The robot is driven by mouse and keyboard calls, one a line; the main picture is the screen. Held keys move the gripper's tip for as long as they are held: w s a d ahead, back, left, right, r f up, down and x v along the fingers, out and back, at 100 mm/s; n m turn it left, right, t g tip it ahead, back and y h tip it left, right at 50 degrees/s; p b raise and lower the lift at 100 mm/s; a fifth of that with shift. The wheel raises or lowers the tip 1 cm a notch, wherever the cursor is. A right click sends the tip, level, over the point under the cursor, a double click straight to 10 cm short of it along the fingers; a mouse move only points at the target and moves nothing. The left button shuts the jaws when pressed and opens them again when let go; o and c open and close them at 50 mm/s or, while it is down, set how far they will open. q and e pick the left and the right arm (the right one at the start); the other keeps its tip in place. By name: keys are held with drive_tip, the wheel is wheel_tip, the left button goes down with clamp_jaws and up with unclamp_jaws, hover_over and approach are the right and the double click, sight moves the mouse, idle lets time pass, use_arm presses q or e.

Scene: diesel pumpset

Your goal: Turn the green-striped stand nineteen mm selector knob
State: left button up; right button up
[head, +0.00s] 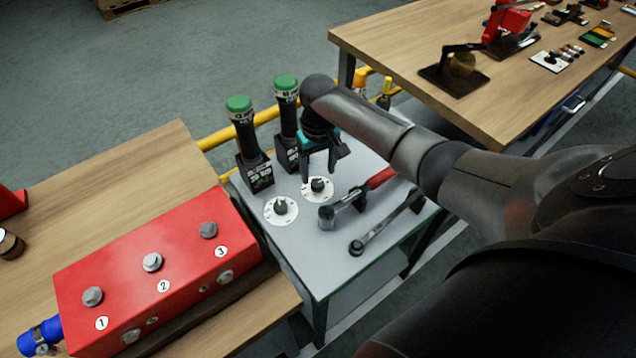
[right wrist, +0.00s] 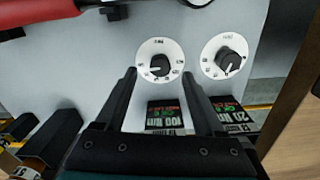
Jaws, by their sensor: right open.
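Two black selector knobs on round white dials lie on the grey table: a left knob (head: 280,207) and a right knob (head: 318,185). In the right wrist view they appear swapped: the right knob (right wrist: 160,67) lies between and beyond the fingertips, the other knob (right wrist: 230,62) to the right. My right gripper (head: 319,170) points down, open and empty, just above the right knob. No contact is clear. Behind the dials are two black stands, left (head: 256,174) and right (head: 289,155), each holding a green-capped tool. I cannot tell which stand is green-striped. My left gripper is out of view.
A red-handled wrench (head: 358,198) and a dark wrench (head: 387,228) lie right of the dials. A red box (head: 190,270) with bolts stands on a wooden bench at left. Another wooden table (head: 400,40) is at the upper right. Yellow rails run behind.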

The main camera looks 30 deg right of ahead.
sight(318, 184)
drive_tip(key=shift+f+b, duration=0.55)
drive_tip(key=shift+f, duration=1.65)
drive_tip(key=shift+c, duration=0.2)
clamp_jaws()
